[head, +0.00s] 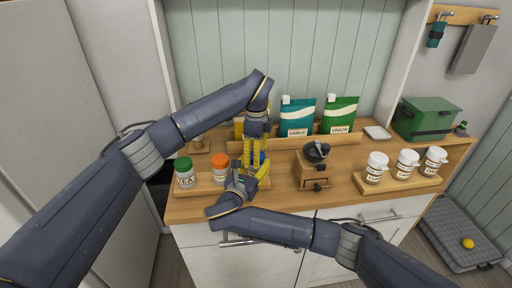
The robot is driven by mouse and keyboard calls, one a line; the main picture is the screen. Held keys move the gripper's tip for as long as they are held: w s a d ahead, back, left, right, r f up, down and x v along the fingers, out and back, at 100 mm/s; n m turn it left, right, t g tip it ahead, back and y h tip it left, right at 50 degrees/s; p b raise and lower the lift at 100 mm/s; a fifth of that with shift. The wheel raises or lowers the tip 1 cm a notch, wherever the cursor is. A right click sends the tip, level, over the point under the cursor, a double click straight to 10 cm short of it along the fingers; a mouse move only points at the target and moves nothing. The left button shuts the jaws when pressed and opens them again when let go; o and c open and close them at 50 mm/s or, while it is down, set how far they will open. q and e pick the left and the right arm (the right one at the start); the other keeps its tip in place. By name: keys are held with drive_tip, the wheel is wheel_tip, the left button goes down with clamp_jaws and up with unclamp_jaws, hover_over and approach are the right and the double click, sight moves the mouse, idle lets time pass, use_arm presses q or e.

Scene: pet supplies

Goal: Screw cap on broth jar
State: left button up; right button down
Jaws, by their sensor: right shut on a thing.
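My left gripper (254,157) reaches down from above over the front tray, its yellow fingers pointing down. My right gripper (258,170) comes in low from the front at the tray's right end, just below the left one. It is shut on what looks like the broth jar, which the fingers and hand almost wholly hide. A small blue patch (263,157), perhaps the cap, shows between and behind the yellow fingers. I cannot tell whether the cap sits on the jar or whether the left fingers are shut on it.
On the wooden tray (203,190) stand a green-capped jar (185,173) and an orange-capped jar (220,171). A wooden grinder (311,171) stands to the right, then several white canisters (376,169). Garlic (297,115) and onion (340,115) pouches stand behind. A green box (426,119) is far right.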

use_arm(q)
drive_tip(key=shift+f, duration=0.5)
use_arm(e)
drive_tip(key=shift+d, duration=0.1)
use_arm(q)
drive_tip(key=c, duration=1.3)
drive_tip(key=m, duration=0.3)
drive_tip(key=shift+c, duration=0.3)
drive_tip(key=o, duration=1.2)
drive_tip(key=shift+o, duration=0.2)
drive_tip(key=shift+r, duration=0.1)
